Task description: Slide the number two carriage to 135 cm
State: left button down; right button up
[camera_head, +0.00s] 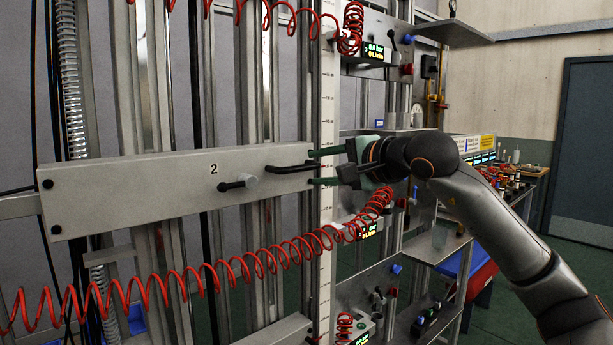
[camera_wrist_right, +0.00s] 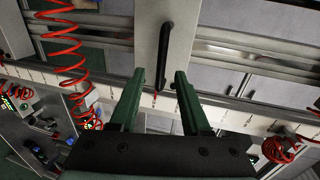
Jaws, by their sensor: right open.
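The number two carriage (camera_head: 130,182) is a long pale plate marked "2", lying across the vertical rails. A black bar handle (camera_head: 290,168) is fixed at its right end. A clamp knob with a black lever (camera_head: 240,183) sits left of the handle. My right gripper (camera_head: 313,167) is open just right of the handle, one green finger above its level and one below. In the right wrist view, the handle (camera_wrist_right: 164,58) lies ahead, between the lines of the open fingers (camera_wrist_right: 160,75), with no visible contact. A ruled scale strip (camera_head: 327,100) runs vertically; its numbers are too small to read.
A coiled red hose (camera_head: 240,268) hangs across below the carriage, and another runs above. Small display panels (camera_head: 374,52) and shelves stand right of the scale. A cluttered bench (camera_head: 520,170) and a dark door (camera_head: 583,150) are at the far right.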

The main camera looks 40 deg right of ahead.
jog(key=b+v, duration=0.1)
jog(key=v, duration=0.5)
jog(key=shift+s, duration=0.25)
jog(key=shift+r, duration=0.1)
